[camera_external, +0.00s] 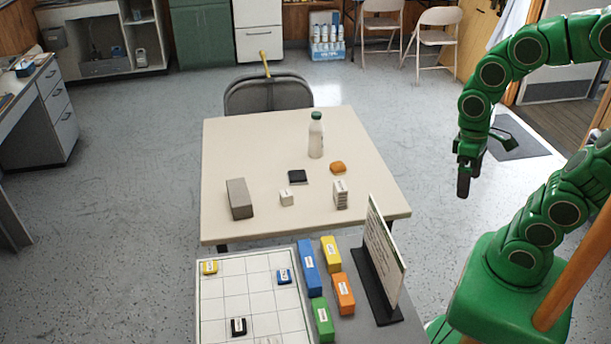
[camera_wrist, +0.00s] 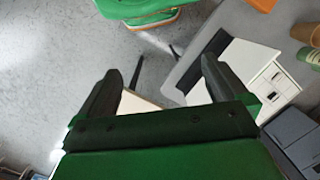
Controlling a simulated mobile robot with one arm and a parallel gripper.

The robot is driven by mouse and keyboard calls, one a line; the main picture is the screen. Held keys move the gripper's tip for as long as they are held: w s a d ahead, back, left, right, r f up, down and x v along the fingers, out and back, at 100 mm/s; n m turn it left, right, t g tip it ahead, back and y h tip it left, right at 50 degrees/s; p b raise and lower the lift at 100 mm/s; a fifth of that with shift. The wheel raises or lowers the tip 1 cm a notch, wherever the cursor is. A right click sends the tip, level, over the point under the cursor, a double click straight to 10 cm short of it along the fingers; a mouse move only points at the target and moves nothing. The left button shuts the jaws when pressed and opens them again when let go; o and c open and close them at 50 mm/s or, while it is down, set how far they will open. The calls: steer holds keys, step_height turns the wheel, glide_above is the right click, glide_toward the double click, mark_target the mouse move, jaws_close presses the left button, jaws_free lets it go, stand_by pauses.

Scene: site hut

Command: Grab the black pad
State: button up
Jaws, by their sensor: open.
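The black pad (camera_external: 297,176) lies flat on the cream table (camera_external: 260,135), near its middle, in the external view. My gripper (camera_external: 464,185) hangs beyond the right edge of that table, pointing down, well apart from the pad. In the wrist view the two dark fingers of my gripper (camera_wrist: 158,75) stand apart with nothing between them. The pad cannot be made out in the wrist view.
Near the pad are a white bottle with a green cap (camera_external: 316,138), an orange item (camera_external: 338,167), a small white cube (camera_external: 286,198), a grey block (camera_external: 239,199) and a white labelled block (camera_external: 340,195). A sign (camera_external: 385,250) stands on the grey front surface beside coloured blocks.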

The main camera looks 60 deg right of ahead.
steer(key=w+a+m+y, duration=0.25)
steer(key=w+a, duration=0.35)
steer(key=w, duration=0.3)
steer(key=w+a+m+y, duration=0.2)
steer(key=w+a+y, duration=0.25)
steer(key=w, duration=0.55)
steer(key=w+f+m+t+y, duration=0.3)
steer(key=w+m, duration=0.4)
steer(key=w, duration=1)
steer(key=m+t+h, duration=0.2)
steer(key=m+t, duration=0.7)
steer(key=m, duration=0.7)
glide_above(294, 175)
steer(key=s+d, duration=0.2)
steer(key=s, duration=0.1)
steer(key=shift+n, duration=0.25)
step_height(294, 175, down, 21)
steer(key=shift+w+f, duration=0.15)
steer(key=shift+f, duration=0.05)
steer(key=shift+d+f, duration=0.35)
steer(key=shift+f, duration=2.4)
steer(key=f, duration=0.1)
steer(key=w+a+f, duration=0.1)
steer(key=shift+w+a+f, duration=0.15)
steer(key=shift+a+f, duration=0.05)
steer(key=shift+f, duration=0.15)
steer(key=shift+w+a+f, duration=0.2)
steer(key=shift+w+a, duration=0.1)
steer(key=shift+w, duration=0.1)
